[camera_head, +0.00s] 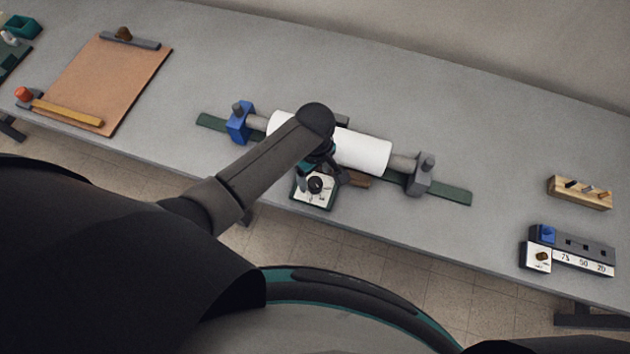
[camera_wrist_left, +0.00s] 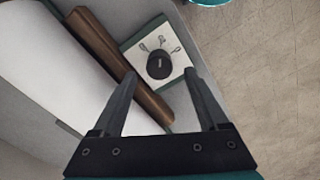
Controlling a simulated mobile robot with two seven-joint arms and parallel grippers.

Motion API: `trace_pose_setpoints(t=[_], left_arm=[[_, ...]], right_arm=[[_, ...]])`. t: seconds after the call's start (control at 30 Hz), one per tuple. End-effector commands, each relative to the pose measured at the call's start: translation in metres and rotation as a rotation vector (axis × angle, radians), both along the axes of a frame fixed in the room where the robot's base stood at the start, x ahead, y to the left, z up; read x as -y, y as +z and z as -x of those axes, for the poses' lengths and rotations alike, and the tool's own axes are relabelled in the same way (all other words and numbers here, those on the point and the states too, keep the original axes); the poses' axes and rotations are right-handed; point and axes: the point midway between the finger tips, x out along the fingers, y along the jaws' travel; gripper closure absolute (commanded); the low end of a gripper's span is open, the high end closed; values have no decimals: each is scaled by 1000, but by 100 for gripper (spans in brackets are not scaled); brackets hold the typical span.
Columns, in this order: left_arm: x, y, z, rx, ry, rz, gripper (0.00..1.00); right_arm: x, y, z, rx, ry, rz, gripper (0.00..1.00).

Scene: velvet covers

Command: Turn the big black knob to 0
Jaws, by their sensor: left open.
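The big black knob (camera_head: 315,184) sits on a small white panel (camera_head: 304,194) with a green edge, at the front side of the roller bench. In the left wrist view the knob (camera_wrist_left: 159,65) shows a short pale mark on its top, and several printed marks fan around one side of it on the panel (camera_wrist_left: 175,75). The marks are too small to read for sure. My left gripper (camera_wrist_left: 159,76) is open and empty, its two fingers reaching toward the panel with the knob between their tips in that view. I cannot tell whether they touch it. My right gripper is not in view.
A white roller (camera_head: 362,151) lies just behind the panel, with a brown wooden bar (camera_wrist_left: 118,62) between them. A blue clamp (camera_head: 239,122) and a grey clamp (camera_head: 420,175) stand at the ends. A clipboard (camera_head: 105,75) lies left; a numbered block (camera_head: 580,250) stands right.

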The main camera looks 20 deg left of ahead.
Motion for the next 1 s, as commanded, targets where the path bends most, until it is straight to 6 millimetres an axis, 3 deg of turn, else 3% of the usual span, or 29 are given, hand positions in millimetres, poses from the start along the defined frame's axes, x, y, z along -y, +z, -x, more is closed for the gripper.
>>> trace_pose_setpoints(t=[0.1, 0.23, 0.63, 1.0], left_arm=[[0, -20, 0, 1, -1, -1, 24], [0, -32, -1, 1, 0, 1, 24], [1, -37, 0, 2, 0, 1, 24], [1, -37, 0, 2, 0, 1, 64]], right_arm=[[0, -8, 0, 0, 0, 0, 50], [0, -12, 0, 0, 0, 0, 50], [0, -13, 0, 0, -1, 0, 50], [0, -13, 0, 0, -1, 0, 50]])
